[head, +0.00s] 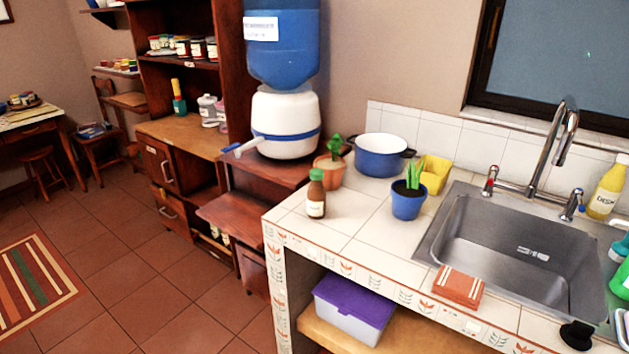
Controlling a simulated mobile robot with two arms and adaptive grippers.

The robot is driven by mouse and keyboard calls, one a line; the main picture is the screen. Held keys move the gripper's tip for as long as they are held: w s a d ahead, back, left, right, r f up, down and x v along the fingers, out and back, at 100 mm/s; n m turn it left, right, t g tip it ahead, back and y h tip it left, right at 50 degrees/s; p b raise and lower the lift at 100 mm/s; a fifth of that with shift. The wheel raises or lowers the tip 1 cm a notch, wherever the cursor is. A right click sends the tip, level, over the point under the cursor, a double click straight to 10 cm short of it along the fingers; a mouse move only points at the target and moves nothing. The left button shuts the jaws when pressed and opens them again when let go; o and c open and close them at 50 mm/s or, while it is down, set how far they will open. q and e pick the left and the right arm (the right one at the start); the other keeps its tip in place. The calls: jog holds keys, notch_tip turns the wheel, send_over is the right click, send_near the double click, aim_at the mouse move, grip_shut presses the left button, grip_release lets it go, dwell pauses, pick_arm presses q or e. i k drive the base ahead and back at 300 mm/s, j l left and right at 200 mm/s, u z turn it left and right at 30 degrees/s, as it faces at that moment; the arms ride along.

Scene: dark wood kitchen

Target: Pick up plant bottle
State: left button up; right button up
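A small brown bottle with a green cap and a pale label (316,196) stands upright on the white tiled counter (345,225), near its left end. A terracotta pot with a green plant (330,168) stands just behind the bottle. A blue pot with a spiky green plant (407,203) stands to the right, apart from the bottle. Neither of my grippers shows in the head view.
A blue pan (380,157) and a yellow item (435,174) stand behind the blue pot. The steel sink (520,250), faucet (553,150) and yellow dish soap bottle (607,190) are at right. An orange cloth (459,286) lies at the counter's front edge. Floor at left is open.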

aim_at(316, 194)
jog(key=i+u, duration=0.15)
jog(key=u, duration=0.2)
jog(key=i+l+u, duration=0.1)
jog(key=u, duration=0.25)
jog(key=i+l+u, duration=0.1)
jog(key=u, duration=0.25)
